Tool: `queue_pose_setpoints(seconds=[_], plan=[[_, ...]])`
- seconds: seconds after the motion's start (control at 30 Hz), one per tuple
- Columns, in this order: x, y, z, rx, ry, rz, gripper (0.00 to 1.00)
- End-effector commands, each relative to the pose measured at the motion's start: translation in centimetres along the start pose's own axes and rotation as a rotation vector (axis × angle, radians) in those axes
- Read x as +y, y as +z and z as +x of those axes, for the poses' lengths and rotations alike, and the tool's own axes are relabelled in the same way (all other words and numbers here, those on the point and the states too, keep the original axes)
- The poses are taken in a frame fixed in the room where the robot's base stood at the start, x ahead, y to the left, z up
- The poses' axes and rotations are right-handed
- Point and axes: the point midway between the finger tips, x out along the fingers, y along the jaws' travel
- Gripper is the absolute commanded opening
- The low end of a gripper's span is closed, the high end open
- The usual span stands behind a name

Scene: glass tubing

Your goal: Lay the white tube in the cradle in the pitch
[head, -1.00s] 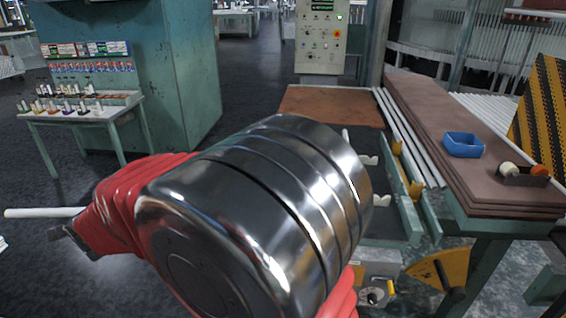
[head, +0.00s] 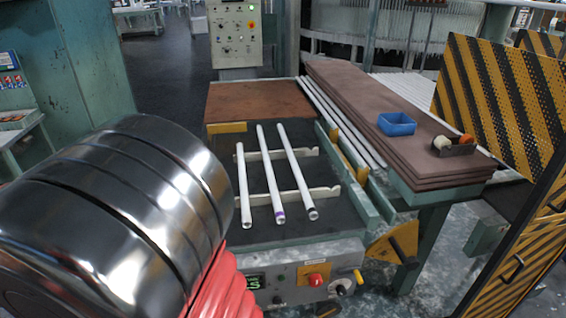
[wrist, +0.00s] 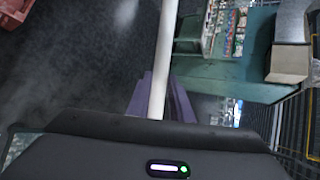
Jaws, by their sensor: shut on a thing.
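The white tube (wrist: 165,40) shows in the wrist view, running from the top edge down between the purple fingers of my gripper (wrist: 162,100). My gripper is shut on it; the tube's far end is cut off by the frame. In the head view my gripper and the held tube are out of sight. The cradle (head: 329,191) there is two pale notched bars on a dark bed. Three white tubes lie side by side across it, a left one (head: 243,185), a middle one (head: 268,172) with a purple band near its front end, and a right one (head: 297,170).
My shiny arm covers the lower left of the head view. A control panel (head: 299,279) fronts the cradle's bed. To the right stand a bench with brown boards (head: 400,140), a blue tray (head: 397,124) and a striped barrier (head: 500,100). The bars have bare room right of the tubes.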

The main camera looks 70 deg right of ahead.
Motion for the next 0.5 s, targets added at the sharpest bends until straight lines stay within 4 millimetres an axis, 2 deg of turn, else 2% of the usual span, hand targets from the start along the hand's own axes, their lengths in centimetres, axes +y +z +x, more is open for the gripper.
queue_pose_setpoints(seconds=[0.27,0.37,0.5], plan=[[-1.1,-1.6,0.7,0.032,-0.009,0.021,0.00],[-2.4,-3.5,1.6,0.071,-0.019,0.046,0.00],[-5.1,-7.8,3.2,0.160,-0.041,0.100,0.00]])
